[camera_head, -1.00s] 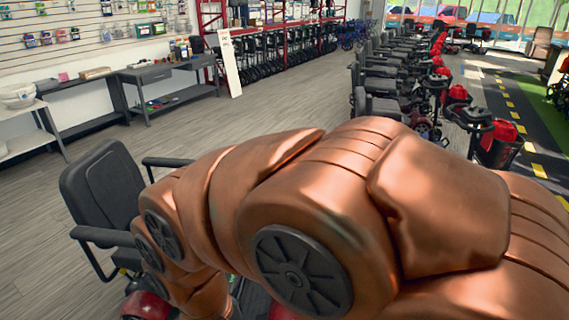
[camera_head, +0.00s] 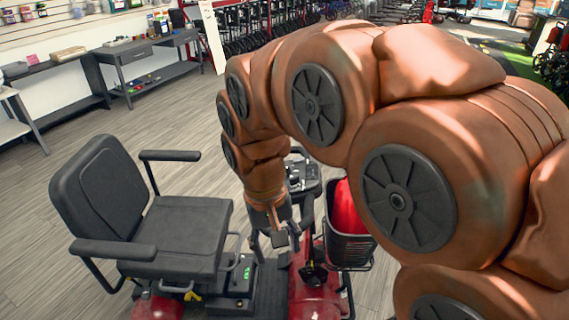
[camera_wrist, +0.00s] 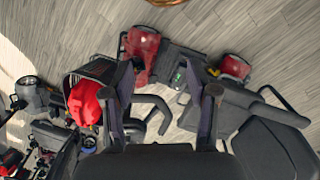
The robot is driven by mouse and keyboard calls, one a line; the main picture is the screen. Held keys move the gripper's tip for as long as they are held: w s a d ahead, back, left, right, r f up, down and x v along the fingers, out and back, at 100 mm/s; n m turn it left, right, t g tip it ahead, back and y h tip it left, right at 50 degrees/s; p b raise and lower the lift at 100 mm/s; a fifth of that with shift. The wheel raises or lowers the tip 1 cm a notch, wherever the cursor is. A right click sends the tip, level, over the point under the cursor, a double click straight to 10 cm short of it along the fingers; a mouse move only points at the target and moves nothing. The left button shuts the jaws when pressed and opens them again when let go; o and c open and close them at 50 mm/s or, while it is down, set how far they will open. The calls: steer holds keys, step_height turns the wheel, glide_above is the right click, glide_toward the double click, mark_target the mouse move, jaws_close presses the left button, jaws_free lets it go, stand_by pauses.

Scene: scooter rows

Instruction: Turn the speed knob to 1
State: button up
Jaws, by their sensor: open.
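A red mobility scooter with a black seat (camera_head: 185,228) stands in front of me in the head view. Its dark control panel (camera_head: 303,172) is partly hidden behind my arm. I cannot make out the speed knob or its setting. My gripper (camera_head: 286,238) points down between the seat and the front basket (camera_head: 345,245), close to the tiller. In the wrist view my gripper (camera_wrist: 162,105) is open, its two fingers spread apart with nothing held. Black handlebar parts (camera_wrist: 150,105) show between and beyond the fingers; I cannot tell how far below.
A red item (camera_wrist: 85,103) sits in the basket. The armrest (camera_head: 115,248) sticks out at the left. Grey workbenches (camera_head: 155,60) stand by the back wall. The wooden floor (camera_head: 60,190) left of the seat is clear. Other scooter parts (camera_wrist: 40,110) show at the wrist view's left.

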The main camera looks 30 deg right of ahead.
steer(key=w+d+r+m+h, duration=0.1)
steer(key=w+d+m, duration=0.4)
steer(key=w, duration=0.8)
steer(key=w+d+r+m+h, duration=0.1)
steer(key=w+d+m, duration=0.4)
steer(key=w, duration=0.8)
steer(key=w+d+f+m, duration=0.3)
steer(key=w+d+f, duration=0.1)
steer(key=w+d+f+m+b, duration=0.1)
steer(key=w+d+f+m, duration=0.3)
steer(key=d+f, duration=0.1)
steer(key=w+d+f+m+h+b, duration=0.1)
steer(key=w+d+f+m, duration=0.2)
steer(key=d+f+m, duration=0.1)
steer(key=shift+w+d+f+g, duration=0.25)
steer(key=shift+w+d+g, duration=0.15)
steer(key=shift+d, duration=0.15)
steer(key=shift+b+x, duration=0.6)
steer(key=shift+x, duration=1.4)
steer(key=shift+s+d, duration=0.1)
steer(key=shift+d, duration=0.05)
jaws_close()
